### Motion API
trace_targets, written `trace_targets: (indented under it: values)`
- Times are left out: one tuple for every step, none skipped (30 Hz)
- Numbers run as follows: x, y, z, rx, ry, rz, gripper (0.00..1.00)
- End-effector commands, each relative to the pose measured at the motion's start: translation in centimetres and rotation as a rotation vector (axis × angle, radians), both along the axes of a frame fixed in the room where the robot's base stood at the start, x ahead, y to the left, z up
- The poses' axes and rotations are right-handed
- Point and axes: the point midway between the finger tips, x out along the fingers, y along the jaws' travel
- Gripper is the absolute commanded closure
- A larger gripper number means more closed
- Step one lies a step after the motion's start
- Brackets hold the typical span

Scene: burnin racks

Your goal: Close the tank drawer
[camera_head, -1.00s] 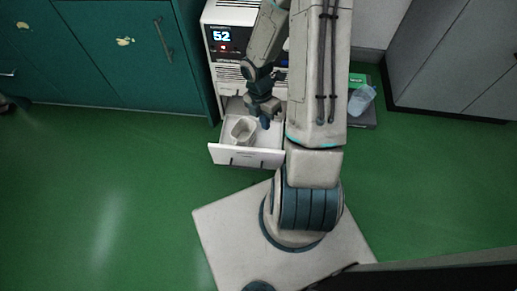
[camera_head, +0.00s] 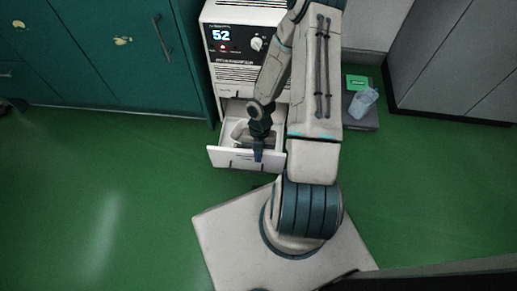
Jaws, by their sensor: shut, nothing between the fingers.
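The white tank drawer (camera_head: 232,158) is pulled out low at the front of a white unit (camera_head: 232,75) with a "52" display. A pale container (camera_head: 240,131) stands inside the drawer, partly hidden by my arm. My gripper (camera_head: 258,155) points down at the drawer's front panel, near the dark handle area. Its fingers look shut and empty. I cannot tell whether they touch the panel.
A teal cabinet (camera_head: 90,60) stands to the left and a grey cabinet (camera_head: 455,60) to the right. A clear jug (camera_head: 362,101) sits on a dark scale-like base (camera_head: 362,122) right of the unit. Green floor (camera_head: 110,190) is clear in front.

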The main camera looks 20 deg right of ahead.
Motion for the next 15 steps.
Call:
trace_targets:
  values:
    - [-0.4, 0.3, -1.7, 0.000, 0.004, 0.004, 1.00]
    - [-0.6, 0.3, -2.3, -0.001, 0.003, 0.003, 1.00]
    - [-0.8, 0.5, -3.1, -0.001, 0.003, 0.004, 1.00]
    - [-1.0, 0.6, -3.7, 0.000, 0.002, 0.003, 1.00]
    - [-1.2, 0.7, -4.2, -0.001, 0.003, 0.003, 1.00]
    - [-0.7, 0.4, -4.3, -0.002, -0.002, -0.002, 1.00]
    - [0.0, -0.1, -4.1, -0.002, -0.006, -0.006, 1.00]
    - [0.5, -0.3, -4.0, -0.001, -0.006, -0.007, 1.00]
    - [1.0, -0.7, -3.9, -0.001, -0.004, -0.007, 1.00]
    - [1.4, -0.8, -3.9, -0.001, -0.005, -0.006, 1.00]
    - [1.7, -1.0, -3.9, -0.002, -0.004, -0.004, 1.00]
    - [2.0, -1.2, -3.9, -0.002, -0.004, -0.004, 1.00]
    - [2.1, -1.3, -3.8, -0.001, -0.002, -0.004, 1.00]
    - [2.2, -1.3, -3.8, -0.002, -0.001, -0.003, 1.00]
    - [2.4, -1.4, -3.7, -0.001, -0.001, -0.001, 1.00]
